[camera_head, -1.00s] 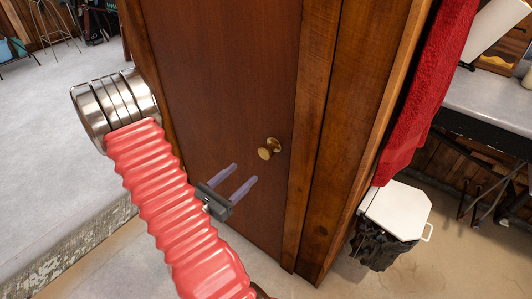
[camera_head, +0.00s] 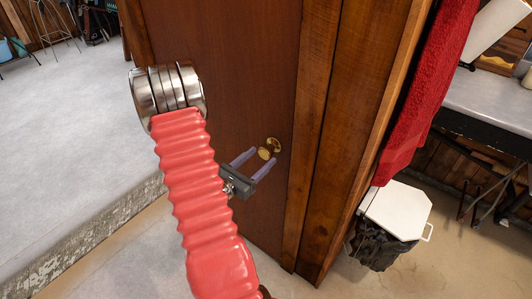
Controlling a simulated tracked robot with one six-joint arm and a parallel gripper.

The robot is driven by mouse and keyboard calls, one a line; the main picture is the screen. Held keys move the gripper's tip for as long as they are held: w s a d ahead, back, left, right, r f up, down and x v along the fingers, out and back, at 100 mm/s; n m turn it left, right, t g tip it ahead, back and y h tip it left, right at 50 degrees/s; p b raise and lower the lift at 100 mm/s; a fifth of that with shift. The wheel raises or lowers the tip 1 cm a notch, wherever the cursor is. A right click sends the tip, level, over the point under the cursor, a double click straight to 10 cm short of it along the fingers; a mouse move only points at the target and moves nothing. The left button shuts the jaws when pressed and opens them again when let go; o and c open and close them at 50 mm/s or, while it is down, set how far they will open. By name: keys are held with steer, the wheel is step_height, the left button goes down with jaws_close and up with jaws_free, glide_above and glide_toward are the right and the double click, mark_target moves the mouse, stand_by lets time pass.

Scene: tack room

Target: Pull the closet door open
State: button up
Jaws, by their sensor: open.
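The closet door (camera_head: 240,60) is a dark reddish-brown wooden panel in the middle of the view, and it looks shut in its frame. A round brass knob (camera_head: 272,146) sits near its right edge. My gripper (camera_head: 260,161) is at the knob, with its two purple-grey fingers apart and pointing up and right toward it. The knob shows between and just beyond the fingertips. I cannot tell whether the fingers touch it. My red ribbed arm covers the lower left part of the door.
A wooden door post (camera_head: 318,120) stands right of the door. A red towel (camera_head: 430,90) hangs farther right, above a white-lidded bin (camera_head: 397,211). A grey counter (camera_head: 490,95) is at the right edge.

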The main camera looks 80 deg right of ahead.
mark_target(264, 156)
steer(key=shift+x, duration=1.9)
steer(key=shift+c, duration=0.6)
steer(key=shift+s, duration=0.1)
jaws_close()
